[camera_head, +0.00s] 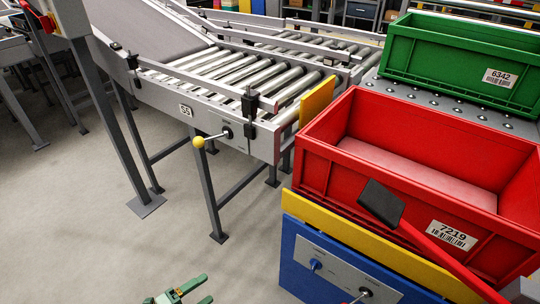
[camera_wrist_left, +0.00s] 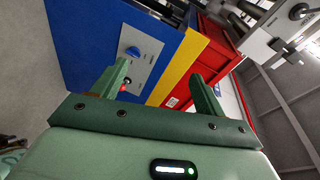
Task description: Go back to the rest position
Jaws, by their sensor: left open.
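My left gripper (camera_head: 178,295) shows at the bottom edge of the head view, low over the grey floor and left of the blue cabinet. It is green, and its two fingers are apart with nothing between them. In the left wrist view the open fingers (camera_wrist_left: 160,82) point toward the cabinet's grey control panel (camera_wrist_left: 143,62), with the yellow band (camera_wrist_left: 180,67) and red crate behind. I cannot tell how far the fingertips are from the panel. My right gripper is in neither view.
The blue cabinet (camera_head: 292,271) carries a red crate (camera_head: 430,122) labelled 7219; a black-ended red bar (camera_head: 428,240) crosses its front. A green crate (camera_head: 465,62) stands behind. Floor at lower left is clear.

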